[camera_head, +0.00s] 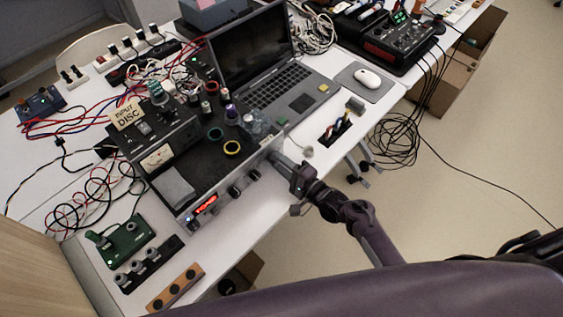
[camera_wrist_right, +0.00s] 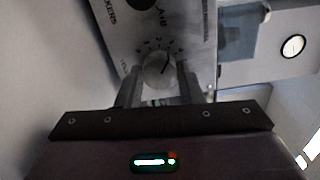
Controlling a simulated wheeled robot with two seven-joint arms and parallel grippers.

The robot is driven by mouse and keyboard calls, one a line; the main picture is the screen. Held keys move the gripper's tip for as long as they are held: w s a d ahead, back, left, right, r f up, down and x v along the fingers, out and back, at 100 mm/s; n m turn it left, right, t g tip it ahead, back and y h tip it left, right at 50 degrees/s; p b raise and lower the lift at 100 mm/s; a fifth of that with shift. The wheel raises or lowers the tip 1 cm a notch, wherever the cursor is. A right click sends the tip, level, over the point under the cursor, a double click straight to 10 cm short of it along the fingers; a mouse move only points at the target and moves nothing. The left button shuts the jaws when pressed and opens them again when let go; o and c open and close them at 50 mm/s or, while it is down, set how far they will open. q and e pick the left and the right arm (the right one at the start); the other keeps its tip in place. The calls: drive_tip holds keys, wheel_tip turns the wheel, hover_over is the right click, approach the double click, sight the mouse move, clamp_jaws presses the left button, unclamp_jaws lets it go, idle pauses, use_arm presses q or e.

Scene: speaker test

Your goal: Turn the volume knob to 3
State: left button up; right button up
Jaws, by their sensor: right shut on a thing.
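The volume knob (camera_wrist_right: 159,72) is a round silver knob with a dark pointer line, on a metal front panel (camera_wrist_right: 188,25) with dial marks around it, in the right wrist view. The pointer leans toward the upper right; I cannot read the numbers. My right gripper (camera_wrist_right: 160,90) is shut on the knob, one finger on each side. In the head view, my right gripper (camera_head: 276,160) reaches the right end of the amplifier's front panel (camera_head: 235,185) and hides the knob there. My left gripper is not in view.
A green box (camera_head: 124,240) and cables lie at the left. Floor is open at the right.

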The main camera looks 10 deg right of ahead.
drive_tip(key=o, duration=1)
drive_tip(key=shift+c, duration=0.2)
drive_tip(key=v, duration=0.7)
drive_tip(key=shift+s+d+b, duration=0.25)
drive_tip(key=shift+s+b, duration=0.1)
